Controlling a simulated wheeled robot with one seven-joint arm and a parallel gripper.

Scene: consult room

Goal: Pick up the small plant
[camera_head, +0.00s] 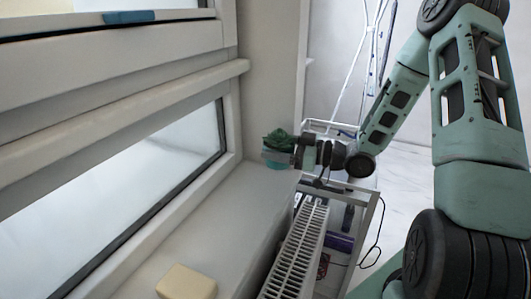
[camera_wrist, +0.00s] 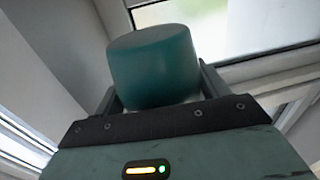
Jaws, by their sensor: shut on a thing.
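The small plant (camera_head: 279,138) has dark green leaves and a teal pot. It is at the far end of the window sill in the head view. My gripper (camera_head: 277,153) is shut on it from the right, with the fingers across the pot. In the wrist view the teal pot (camera_wrist: 153,68) fills the space between my two fingers (camera_wrist: 157,92). The leaves cannot be made out there. I cannot tell whether the pot's base touches the sill.
The white window sill (camera_head: 215,217) runs along the window on the left. A pale yellow block (camera_head: 186,282) lies on its near end. A white radiator (camera_head: 297,252) stands beside the sill, and a wire-framed cart (camera_head: 362,207) stands to its right.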

